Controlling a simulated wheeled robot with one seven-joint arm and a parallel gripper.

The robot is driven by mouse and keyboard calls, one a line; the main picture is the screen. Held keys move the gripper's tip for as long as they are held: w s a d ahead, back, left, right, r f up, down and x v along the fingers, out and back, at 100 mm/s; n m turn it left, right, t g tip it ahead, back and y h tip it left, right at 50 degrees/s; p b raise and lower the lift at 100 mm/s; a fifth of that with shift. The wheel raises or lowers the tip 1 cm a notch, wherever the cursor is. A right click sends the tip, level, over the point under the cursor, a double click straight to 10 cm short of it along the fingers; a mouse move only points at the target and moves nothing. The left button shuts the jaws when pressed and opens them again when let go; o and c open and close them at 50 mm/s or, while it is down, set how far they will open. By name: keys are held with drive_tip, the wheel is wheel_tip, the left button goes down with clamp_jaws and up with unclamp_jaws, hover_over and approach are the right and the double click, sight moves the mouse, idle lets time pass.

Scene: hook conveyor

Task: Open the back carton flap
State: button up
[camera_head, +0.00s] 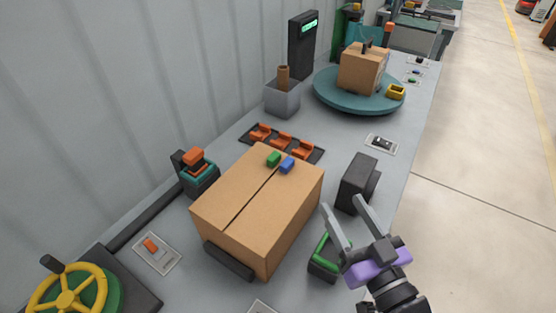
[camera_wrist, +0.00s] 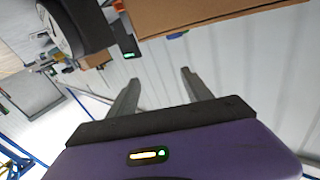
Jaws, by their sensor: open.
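A brown carton (camera_head: 250,215) stands on the grey bench in the head view. Its top is closed, with a dark seam between two flaps. A green block (camera_head: 273,159) and a blue block (camera_head: 287,165) sit on top near the seam's far end. A dark bar (camera_head: 228,261) is at the carton's near side. My gripper (camera_head: 342,214) is open and empty to the right of the carton, apart from it. In the wrist view, the carton (camera_wrist: 200,12) shows at the top edge, beyond the open fingers (camera_wrist: 160,85).
A black device (camera_head: 358,183) and a green-edged block (camera_head: 324,257) stand near my gripper. A teal turntable (camera_head: 345,97) holds a smaller box. A yellow handwheel (camera_head: 67,299) is at lower left. A grey bin (camera_head: 282,98) and orange clips (camera_head: 282,141) lie behind the carton.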

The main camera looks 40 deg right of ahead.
drive_tip(key=w+d+r+n+y+b, duration=0.1)
drive_tip(key=w+d+r+y, duration=0.15)
drive_tip(key=w+d, duration=0.4)
drive_tip(key=w+d+r+n+y+b, duration=0.1)
drive_tip(key=w+d+r, duration=0.25)
drive_tip(key=w, duration=0.55)
drive_tip(key=n+g+y, duration=0.5)
drive_tip(key=n+y, duration=0.2)
approach(275, 156)
drive_tip(key=shift+w+a+f, duration=0.1)
drive_tip(key=shift+w+a, duration=0.05)
drive_tip(key=shift+w, duration=0.35)
drive_tip(key=shift+w+a+f, duration=0.1)
drive_tip(key=shift+a+f, duration=0.05)
drive_tip(key=x, duration=0.7)
drive_tip(key=shift+w+f, duration=0.1)
drive_tip(key=shift+w, duration=0.1)
drive_tip(key=shift+c, duration=0.5)
clamp_jaws()
